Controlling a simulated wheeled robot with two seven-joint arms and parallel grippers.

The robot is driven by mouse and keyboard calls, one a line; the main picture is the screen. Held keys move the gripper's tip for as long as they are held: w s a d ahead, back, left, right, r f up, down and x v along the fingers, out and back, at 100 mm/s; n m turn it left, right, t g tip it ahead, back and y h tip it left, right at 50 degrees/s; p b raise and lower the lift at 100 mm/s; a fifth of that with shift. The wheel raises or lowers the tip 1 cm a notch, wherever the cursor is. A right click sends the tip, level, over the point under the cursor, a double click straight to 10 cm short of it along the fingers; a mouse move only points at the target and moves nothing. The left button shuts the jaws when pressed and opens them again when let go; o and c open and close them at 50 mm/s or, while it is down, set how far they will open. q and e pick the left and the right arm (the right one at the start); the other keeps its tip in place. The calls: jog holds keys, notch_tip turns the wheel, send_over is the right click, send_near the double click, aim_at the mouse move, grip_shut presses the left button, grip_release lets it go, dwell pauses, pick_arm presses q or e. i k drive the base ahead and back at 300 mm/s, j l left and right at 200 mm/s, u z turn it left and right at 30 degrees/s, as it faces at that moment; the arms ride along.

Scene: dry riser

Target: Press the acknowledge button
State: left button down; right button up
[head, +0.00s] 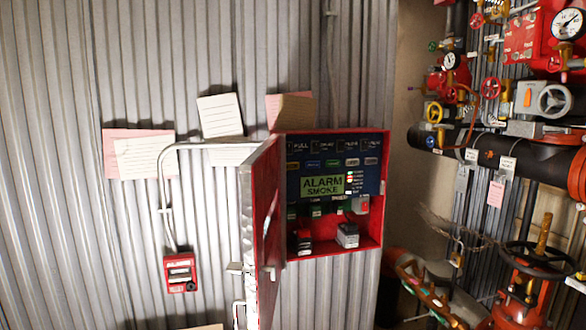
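A red alarm cabinet (334,262) is fixed to the corrugated metal wall at the middle of the head view. Its red door (266,220) is swung open towards me on the left side. Inside is a dark blue control panel (372,187) with a lit green display (322,186) reading "ALARM SMOKE". Several small coloured labels or buttons sit above the display. Below are several small blocks or switches. The lettering is too small for me to tell which one is the acknowledge button. Neither of my grippers is in view.
A red alarm call point (180,273) is on the wall at left, with a conduit (165,195) above it. Paper notes (220,115) are stuck around the cabinet. Red valves, gauges (567,24) and a black pipe (460,140) fill the right side. No obstacle shows before the cabinet's opening.

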aim_at(289, 166)
jog(key=i+l+u, duration=0.2)
jog(key=i+l, duration=0.2)
jog(key=l, duration=0.25)
jog(key=i+l+u, duration=0.1)
jog(key=l, duration=0.25)
jog(key=i+l+u, duration=0.1)
jog(key=i+l, duration=0.35)
jog(key=l, duration=0.3)
jog(key=i+l+u, duration=0.15)
jog(key=l, duration=0.2)
